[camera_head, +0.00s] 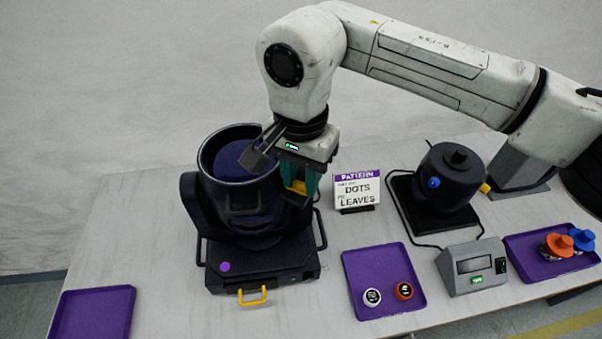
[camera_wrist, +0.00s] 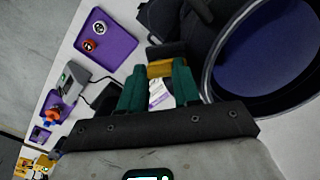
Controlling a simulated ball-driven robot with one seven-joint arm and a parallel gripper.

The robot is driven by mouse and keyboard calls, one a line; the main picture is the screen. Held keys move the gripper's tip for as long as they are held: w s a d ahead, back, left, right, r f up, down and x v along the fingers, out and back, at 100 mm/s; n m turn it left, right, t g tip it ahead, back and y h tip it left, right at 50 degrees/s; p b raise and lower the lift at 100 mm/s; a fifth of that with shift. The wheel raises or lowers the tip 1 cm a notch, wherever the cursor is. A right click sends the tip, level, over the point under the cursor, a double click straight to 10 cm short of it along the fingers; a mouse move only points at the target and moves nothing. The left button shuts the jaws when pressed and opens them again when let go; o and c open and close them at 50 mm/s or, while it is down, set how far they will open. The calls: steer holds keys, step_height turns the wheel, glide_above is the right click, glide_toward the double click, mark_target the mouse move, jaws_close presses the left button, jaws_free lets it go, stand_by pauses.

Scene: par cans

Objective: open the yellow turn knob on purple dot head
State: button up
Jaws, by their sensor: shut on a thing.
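The purple dot head (camera_head: 243,195) is a black stage light standing upright on a base box at centre left. A purple dot (camera_head: 225,266) marks the front of its base. The yellow turn knob (camera_head: 296,187) is on the head's right side, partly hidden by my teal fingers. My gripper (camera_head: 298,182) comes down from above and is shut on the knob. In the wrist view the yellow knob (camera_wrist: 160,68) lies between the fingertips (camera_wrist: 158,76), beside the head's open round mouth (camera_wrist: 216,90).
A purple tray (camera_head: 375,262) holds two round pieces. A grey display box (camera_head: 473,268) and another tray (camera_head: 520,247) are right; an empty tray (camera_head: 92,315) is left.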

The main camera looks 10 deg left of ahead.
steer(key=shift+m, duration=0.3)
steer(key=m+b, duration=0.3)
steer(key=shift+f+m, duration=0.1)
steer(key=shift+m, duration=0.3)
steer(key=m+b, duration=0.2)
steer(key=m, duration=0.2)
steer(key=shift+w+m, duration=0.1)
steer(key=shift+m, duration=0.2)
steer(key=m+b, duration=0.1)
steer(key=m, duration=0.3)
steer(key=shift+m+b, duration=0.9)
steer(key=shift+m, duration=1.6)
steer(key=shift+r, duration=0.2)
steer(key=o, duration=0.8)
